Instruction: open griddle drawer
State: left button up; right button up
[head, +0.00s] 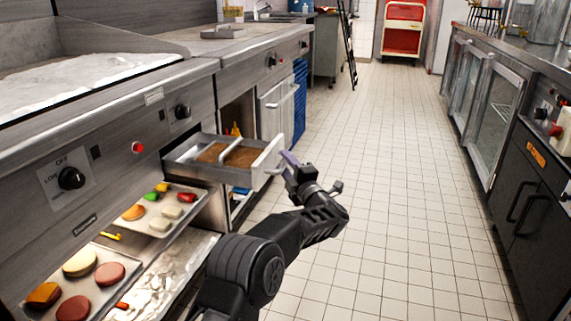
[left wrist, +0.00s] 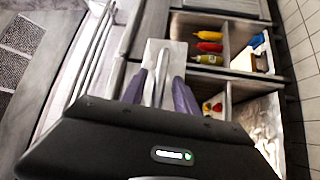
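The griddle drawer (head: 192,170) is pulled out from under the griddle, its inside brown with a pale bar across it. Its pale front (head: 266,165) faces the aisle. My left gripper (head: 289,159) is at that front, coming from the aisle side. In the left wrist view, the two purple fingers (left wrist: 160,90) stand apart on either side of the drawer's bar handle (left wrist: 161,72), with gaps showing between fingers and bar. The drawer front (left wrist: 152,48) lies just beyond them. My right gripper is not in view.
Below the drawer, trays hold patties and buns (head: 108,274) and vegetables (head: 163,188). The griddle front has a black knob (head: 71,178). The tiled aisle (head: 385,180) is clear; a dark cabinet (head: 528,205) lines the right.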

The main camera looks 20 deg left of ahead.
pick_arm(q)
jog(key=r+p+v, duration=0.1)
jog(key=v, duration=0.6)
jog(key=shift+s+d+f+p, duration=0.2)
jog(key=shift+f+p, duration=0.2)
jog(key=shift+f, duration=0.15)
